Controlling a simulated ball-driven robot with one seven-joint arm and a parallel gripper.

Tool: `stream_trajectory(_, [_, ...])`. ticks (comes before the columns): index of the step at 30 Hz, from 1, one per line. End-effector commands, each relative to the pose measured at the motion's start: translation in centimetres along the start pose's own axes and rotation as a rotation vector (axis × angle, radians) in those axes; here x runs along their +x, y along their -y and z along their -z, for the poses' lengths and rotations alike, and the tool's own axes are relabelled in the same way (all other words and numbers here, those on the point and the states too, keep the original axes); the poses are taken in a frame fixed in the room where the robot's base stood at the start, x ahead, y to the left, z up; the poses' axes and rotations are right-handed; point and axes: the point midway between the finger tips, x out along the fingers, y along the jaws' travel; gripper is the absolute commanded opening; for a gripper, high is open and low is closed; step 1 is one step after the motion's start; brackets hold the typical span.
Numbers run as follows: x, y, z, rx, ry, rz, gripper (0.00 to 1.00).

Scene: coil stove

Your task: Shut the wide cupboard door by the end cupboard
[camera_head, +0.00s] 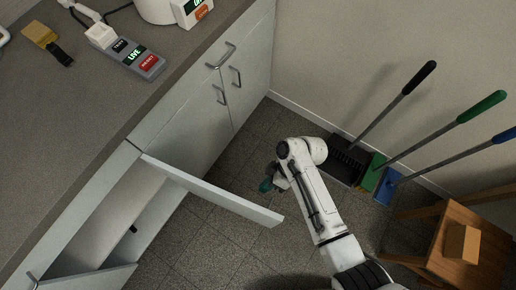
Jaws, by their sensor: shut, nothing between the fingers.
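The wide cupboard door (215,191) stands open. It juts out from the cabinet front into the room, hinged beside the closed end cupboard (202,103). The open cupboard's inside (115,215) shows to its left. My gripper (265,186) is shut and empty. It appears just beyond the door's far side, near its outer half, on the end-cupboard side. I cannot tell whether it touches the door. My white arm reaches up from the bottom right.
A second door (90,280) stands open at the bottom left. Brushes with dustpans (345,160) lean along the right wall, and a wooden stool (462,240) stands at the lower right. Tiled floor (240,150) is clear between cabinet and dustpans. The counter (100,100) holds devices.

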Motion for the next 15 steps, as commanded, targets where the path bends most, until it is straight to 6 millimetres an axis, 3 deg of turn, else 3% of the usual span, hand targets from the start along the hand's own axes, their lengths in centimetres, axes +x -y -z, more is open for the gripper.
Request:
stream_trajectory(3, [2.3,0.0,-0.1,0.000,0.003,0.002,0.00])
stream_trajectory(9, [3.1,2.8,0.1,-0.001,0.001,0.001,0.00])
stream_trajectory(15, [3.6,3.5,0.0,0.001,0.000,-0.002,0.00])
